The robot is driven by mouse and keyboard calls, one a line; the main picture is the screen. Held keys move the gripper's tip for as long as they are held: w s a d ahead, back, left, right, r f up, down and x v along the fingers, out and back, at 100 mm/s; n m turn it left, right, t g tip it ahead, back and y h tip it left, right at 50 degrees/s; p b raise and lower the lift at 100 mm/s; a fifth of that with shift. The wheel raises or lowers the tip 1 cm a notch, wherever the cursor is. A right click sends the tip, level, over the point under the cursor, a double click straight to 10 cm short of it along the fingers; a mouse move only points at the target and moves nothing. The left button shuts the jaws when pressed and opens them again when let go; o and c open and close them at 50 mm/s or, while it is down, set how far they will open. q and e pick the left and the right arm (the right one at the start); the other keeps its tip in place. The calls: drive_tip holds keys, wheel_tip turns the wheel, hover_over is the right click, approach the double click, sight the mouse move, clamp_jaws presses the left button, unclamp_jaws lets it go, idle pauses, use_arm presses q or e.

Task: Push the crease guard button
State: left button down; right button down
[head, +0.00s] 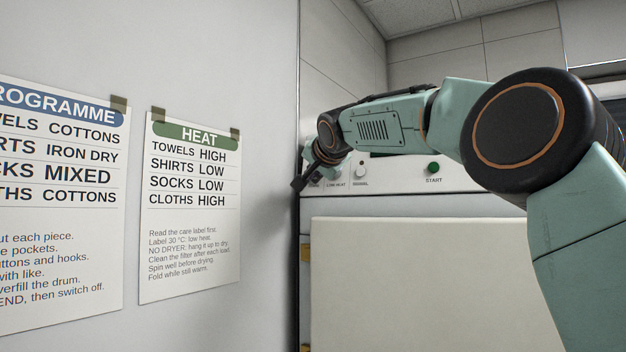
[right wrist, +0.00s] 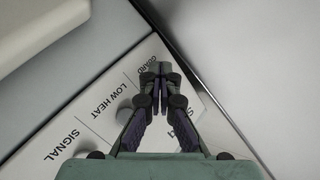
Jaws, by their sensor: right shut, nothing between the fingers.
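The dryer's control panel (head: 395,176) carries a row of small buttons with printed labels. At its left end a label ending in "GUARD" (right wrist: 152,66) is partly readable in the right wrist view, beside my fingertips. The crease guard button is mostly hidden; a small grey round shape at the fingertips may be it. My right gripper (head: 300,183) is shut and empty, with its fingertips at the panel's left end; the right wrist view (right wrist: 160,82) shows the fingers together. I cannot tell whether they touch the button. My left gripper is not in view.
A wall with a heat sheet (head: 190,215) and a programme sheet (head: 60,210) stands close left of the gripper.

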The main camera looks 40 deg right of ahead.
drive_tip(key=shift+a+r, duration=0.1)
drive_tip(key=shift+r, duration=0.05)
drive_tip(key=s+a+r+b, duration=0.1)
drive_tip(key=s+a+b, duration=0.1)
drive_tip(key=a, duration=0.3)
drive_tip(key=shift+s+a+b, duration=0.2)
drive_tip(key=shift+a+b, duration=0.05)
drive_tip(key=shift+b, duration=0.35)
